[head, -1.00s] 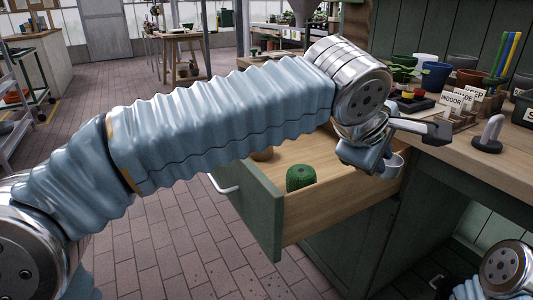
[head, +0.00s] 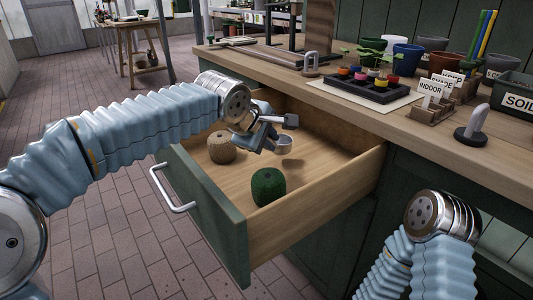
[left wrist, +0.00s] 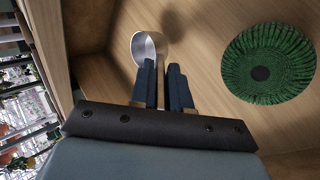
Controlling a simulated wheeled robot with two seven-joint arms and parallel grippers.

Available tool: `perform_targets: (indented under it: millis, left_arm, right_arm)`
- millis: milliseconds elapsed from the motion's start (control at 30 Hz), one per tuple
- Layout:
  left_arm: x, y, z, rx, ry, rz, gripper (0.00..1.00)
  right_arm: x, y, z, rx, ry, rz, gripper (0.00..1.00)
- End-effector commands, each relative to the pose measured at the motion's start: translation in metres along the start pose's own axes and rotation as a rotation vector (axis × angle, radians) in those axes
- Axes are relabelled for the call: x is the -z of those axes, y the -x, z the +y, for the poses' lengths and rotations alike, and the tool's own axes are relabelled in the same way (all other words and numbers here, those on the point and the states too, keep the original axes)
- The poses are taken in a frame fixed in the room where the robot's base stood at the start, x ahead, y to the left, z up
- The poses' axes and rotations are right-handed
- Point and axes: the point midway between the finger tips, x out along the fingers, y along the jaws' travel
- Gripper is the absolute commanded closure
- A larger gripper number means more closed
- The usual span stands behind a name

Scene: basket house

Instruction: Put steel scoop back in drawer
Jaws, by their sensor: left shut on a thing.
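The steel scoop (head: 284,142) is a small shiny cup held at the tips of my left gripper (head: 268,138), inside the open drawer's outline. Whether the cup touches the drawer floor is hard to tell. The drawer (head: 318,219) is pulled out, with a light wood inside and a green front with a white handle. My right gripper is out of view; only part of that arm shows at lower right.
In the drawer lie a green twine ball (head: 268,187) toward the front and a tan twine ball (head: 221,148) further left. The worktop (head: 400,122) above carries a seedling tray (head: 372,88), pots, label cards (head: 430,97) and a soil box (head: 515,102).

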Motion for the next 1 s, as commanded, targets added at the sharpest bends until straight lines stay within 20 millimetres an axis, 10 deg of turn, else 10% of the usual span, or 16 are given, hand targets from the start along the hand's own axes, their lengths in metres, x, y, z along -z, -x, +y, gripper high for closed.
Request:
perform_targets:
  millis: [700, 800, 1000]
  left_arm:
    - [0.009, -0.037, -0.028, -0.002, -0.001, 0.0, 1.0]
    - [0.009, -0.036, -0.027, -0.001, 0.0, 0.0, 0.71]
    - [0.009, -0.036, -0.027, -0.001, 0.0, 0.0, 0.58]
  right_arm:
    - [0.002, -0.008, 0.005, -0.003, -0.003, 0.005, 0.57]
    - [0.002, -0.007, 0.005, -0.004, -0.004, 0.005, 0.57]
    - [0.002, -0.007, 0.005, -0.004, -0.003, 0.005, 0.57]
